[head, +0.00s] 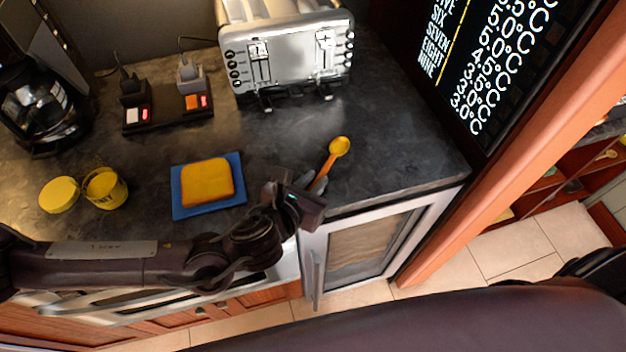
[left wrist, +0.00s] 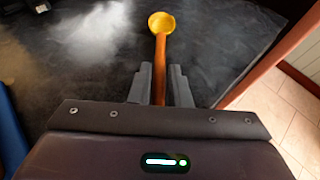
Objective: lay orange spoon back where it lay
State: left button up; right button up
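The orange spoon (head: 332,155) has a yellow bowl and an orange handle. In the head view it is over the dark counter near its front right edge, bowl pointing away from me. My left gripper (head: 320,184) is around the handle. In the left wrist view, the fingers of my left gripper (left wrist: 160,88) lie close on both sides of the handle of the spoon (left wrist: 161,55), with the bowl beyond the fingertips. The handle's near end is hidden. I cannot tell whether the spoon touches the counter. My right gripper is not in view.
A blue mat (head: 180,211) bearing an orange-yellow slice (head: 207,183) lies left of my gripper. A yellow cup (head: 106,188), its lid (head: 59,195), a coffee maker (head: 40,100), a power strip (head: 168,116) and a toaster (head: 290,60) stand around. The counter right of the spoon is clear.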

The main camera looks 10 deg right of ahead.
pick_arm(q)
jog(key=o, duration=0.4)
